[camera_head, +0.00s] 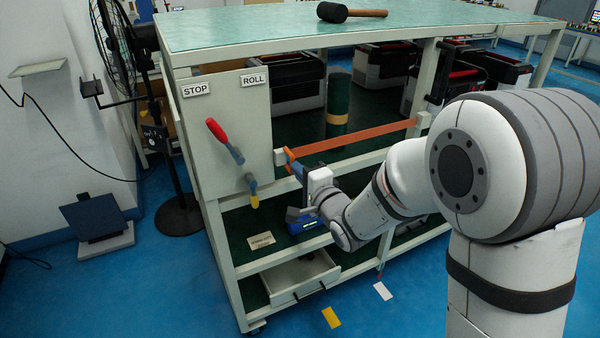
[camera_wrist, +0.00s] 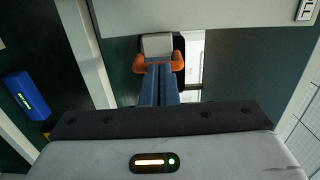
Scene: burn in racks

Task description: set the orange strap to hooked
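The orange strap (camera_head: 360,136) runs across the open front of the bench, from the right post to a cream block (camera_head: 280,157) near the sign panel. Its orange end piece (camera_head: 289,156) is beside that block. In the wrist view the orange end (camera_wrist: 160,63) lies around a pale grey block (camera_wrist: 157,45). My gripper (camera_head: 293,166) is at this end, its blue fingers (camera_wrist: 161,72) close together with orange showing on both sides of the tips. The fingers appear shut on the strap's end and hide its middle. Whether the end is seated on the block is unclear.
A panel (camera_head: 228,110) marked STOP and ROLL carries a red-handled lever (camera_head: 224,139); a yellow-tipped part (camera_head: 252,190) hangs below. A blue device (camera_head: 300,226) sits on the shelf under my gripper. An open drawer (camera_head: 300,278) juts out lower. A mallet (camera_head: 350,13) lies on top.

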